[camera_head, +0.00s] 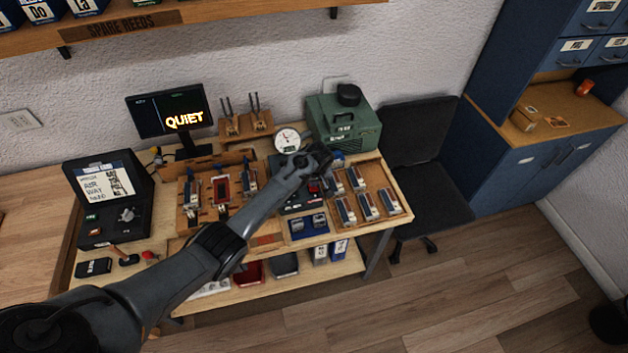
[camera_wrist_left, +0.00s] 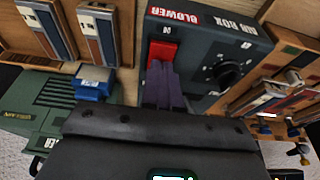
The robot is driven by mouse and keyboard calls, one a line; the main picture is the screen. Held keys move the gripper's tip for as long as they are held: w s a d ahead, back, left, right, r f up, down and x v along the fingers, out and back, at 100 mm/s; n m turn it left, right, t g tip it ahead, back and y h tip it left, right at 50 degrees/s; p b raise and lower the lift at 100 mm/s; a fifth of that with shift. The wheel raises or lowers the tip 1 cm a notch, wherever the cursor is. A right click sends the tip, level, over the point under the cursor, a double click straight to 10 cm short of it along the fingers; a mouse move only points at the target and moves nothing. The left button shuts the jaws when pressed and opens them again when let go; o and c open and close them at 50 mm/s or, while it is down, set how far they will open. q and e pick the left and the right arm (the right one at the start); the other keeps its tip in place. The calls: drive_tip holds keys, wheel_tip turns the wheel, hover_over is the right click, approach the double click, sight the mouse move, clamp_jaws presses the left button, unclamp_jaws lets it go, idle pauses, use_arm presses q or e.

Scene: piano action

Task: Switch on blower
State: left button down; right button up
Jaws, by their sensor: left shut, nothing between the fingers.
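The air box is a dark grey panel; in the left wrist view it (camera_wrist_left: 195,45) carries a red BLOWER label (camera_wrist_left: 173,15) and a red rocker switch (camera_wrist_left: 163,53). A black knob (camera_wrist_left: 222,75) with a dial is beside the switch. My left gripper (camera_wrist_left: 163,72) is shut and empty, its purple-grey fingertips right at the switch's near edge; I cannot tell whether they touch. In the head view my left gripper (camera_head: 322,162) is over the air box (camera_head: 300,203), hiding much of it. My right gripper is not in view.
A green machine (camera_head: 343,125) stands behind, at the bench's back right. Wooden reed blocks (camera_head: 365,203) lie to the right of the air box, with more to the left. A monitor (camera_head: 150,115) reads QUIET. A round gauge (camera_head: 287,140) stands behind the arm.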

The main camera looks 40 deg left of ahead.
use_arm(q)
drive_tip(key=shift+r, duration=0.1)
drive_tip(key=p+v, duration=0.2)
drive_tip(key=p, duration=0.1)
drive_tip(key=p+v, duration=0.2)
drive_tip(key=shift+w+a+r, duration=0.2)
drive_tip(key=shift+a+r, duration=0.05)
drive_tip(key=shift+a, duration=0.05)
drive_tip(key=shift+s+d+r, duration=0.1)
drive_tip(key=shift+d+r, duration=0.15)
wheel_tip(320, 180, up, 8)
hover_over(314, 189)
drive_tip(key=s+d, duration=0.3)
drive_tip(key=d, duration=0.1)
drive_tip(key=shift+w+a+f, duration=0.1)
drive_tip(key=shift+w+a, duration=0.05)
